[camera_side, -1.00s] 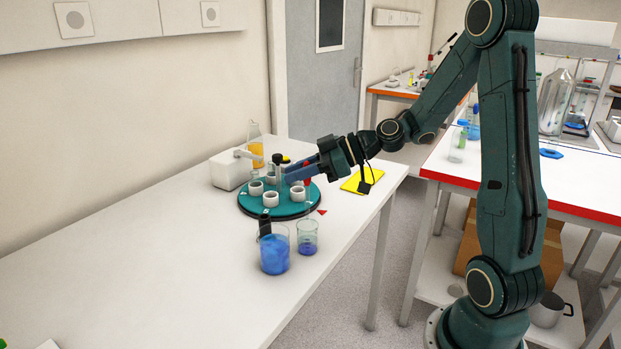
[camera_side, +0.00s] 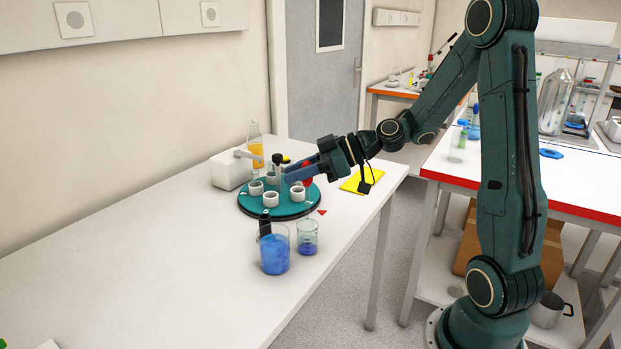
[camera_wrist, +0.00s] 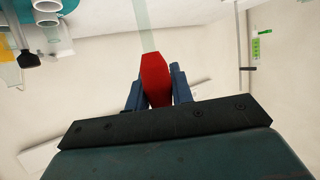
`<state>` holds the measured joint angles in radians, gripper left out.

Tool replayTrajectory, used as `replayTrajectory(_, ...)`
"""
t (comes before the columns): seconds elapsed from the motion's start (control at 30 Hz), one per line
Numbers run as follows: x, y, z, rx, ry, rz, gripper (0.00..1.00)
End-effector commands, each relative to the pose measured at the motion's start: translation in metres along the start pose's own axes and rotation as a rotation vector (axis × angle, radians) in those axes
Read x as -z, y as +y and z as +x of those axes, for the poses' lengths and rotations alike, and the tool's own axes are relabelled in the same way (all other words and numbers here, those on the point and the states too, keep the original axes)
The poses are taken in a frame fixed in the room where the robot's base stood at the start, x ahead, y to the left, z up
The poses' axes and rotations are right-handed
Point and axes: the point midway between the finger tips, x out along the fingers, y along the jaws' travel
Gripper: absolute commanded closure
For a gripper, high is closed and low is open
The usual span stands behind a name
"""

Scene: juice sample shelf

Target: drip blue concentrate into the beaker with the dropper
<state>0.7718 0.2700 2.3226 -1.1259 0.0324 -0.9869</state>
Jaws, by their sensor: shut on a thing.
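The dropper has a red bulb (camera_side: 308,173) and a pale glass tube. My gripper (camera_side: 295,172) is shut on the bulb, above the right part of the teal turntable. In the wrist view the bulb (camera_wrist: 155,78) sits between the two blue fingers, and the clear tube (camera_wrist: 145,25) extends away beyond the frame's top. A larger beaker with blue liquid (camera_side: 275,252) stands on the white table in front of the turntable. A smaller glass with a little darker blue liquid (camera_side: 307,240) stands just right of it. The dropper's tip is too small to make out.
The teal turntable (camera_side: 258,211) carries several white ring holders. A dark vial (camera_side: 265,224) stands behind the large beaker. A white box (camera_side: 230,170) and an orange-filled flask (camera_side: 255,152) stand behind. A yellow pad (camera_side: 352,184) lies right.

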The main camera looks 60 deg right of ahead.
Motion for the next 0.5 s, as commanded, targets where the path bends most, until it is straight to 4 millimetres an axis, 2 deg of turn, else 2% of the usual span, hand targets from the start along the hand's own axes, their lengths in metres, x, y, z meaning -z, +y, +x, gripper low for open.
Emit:
replayTrajectory(0.23,0.005,0.000,-0.002,0.000,0.001,-0.001,0.86)
replayTrajectory(0.5,0.022,0.000,-0.009,0.000,0.001,-0.002,0.86)
